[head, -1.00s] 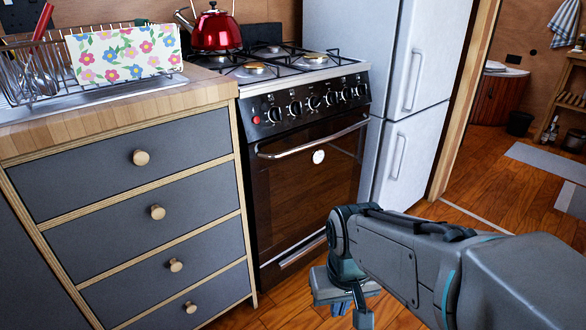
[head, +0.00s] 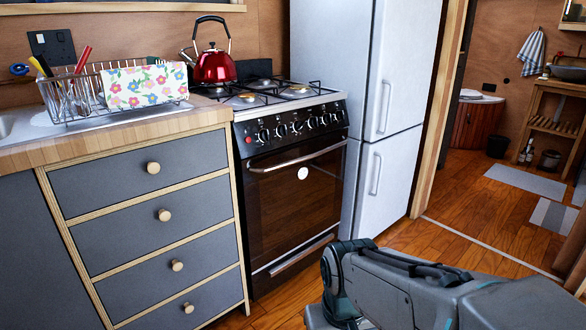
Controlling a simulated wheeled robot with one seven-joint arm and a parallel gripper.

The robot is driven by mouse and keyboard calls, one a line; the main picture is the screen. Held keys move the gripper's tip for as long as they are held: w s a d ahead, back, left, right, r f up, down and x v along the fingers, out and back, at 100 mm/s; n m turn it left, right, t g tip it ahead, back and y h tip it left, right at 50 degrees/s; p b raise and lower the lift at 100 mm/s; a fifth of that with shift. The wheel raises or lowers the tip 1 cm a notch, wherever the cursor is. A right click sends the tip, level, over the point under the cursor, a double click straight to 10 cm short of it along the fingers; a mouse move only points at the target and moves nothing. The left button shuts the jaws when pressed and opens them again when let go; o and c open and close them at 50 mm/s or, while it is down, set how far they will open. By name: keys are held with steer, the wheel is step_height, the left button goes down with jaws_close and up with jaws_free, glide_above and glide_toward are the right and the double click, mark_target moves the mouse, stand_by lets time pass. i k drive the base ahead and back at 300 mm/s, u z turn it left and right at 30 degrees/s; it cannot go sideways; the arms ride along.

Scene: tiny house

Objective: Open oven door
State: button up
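The oven (head: 297,205) stands in the middle of the head view, with a black front and a dark glass door. The door is shut. A silver bar handle (head: 298,157) runs across the top of the door, with a round white disc (head: 303,173) just below it. A row of knobs (head: 300,127) sits above the handle. My arm reaches in from the lower right, in front of the oven and low. My gripper is cut off below the picture's bottom edge, so its fingers do not show. Nothing of mine touches the oven door.
A grey drawer unit (head: 155,215) stands left of the oven, with a dish rack (head: 70,100) on its counter. A red kettle (head: 214,66) sits on the hob. A white fridge (head: 385,180) stands right of the oven.

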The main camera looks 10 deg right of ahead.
mark_target(291, 195)
steer(key=k, duration=0.7)
steer(key=z, duration=0.9)
steer(key=i, duration=1.9)
steer(key=u, duration=0.75)
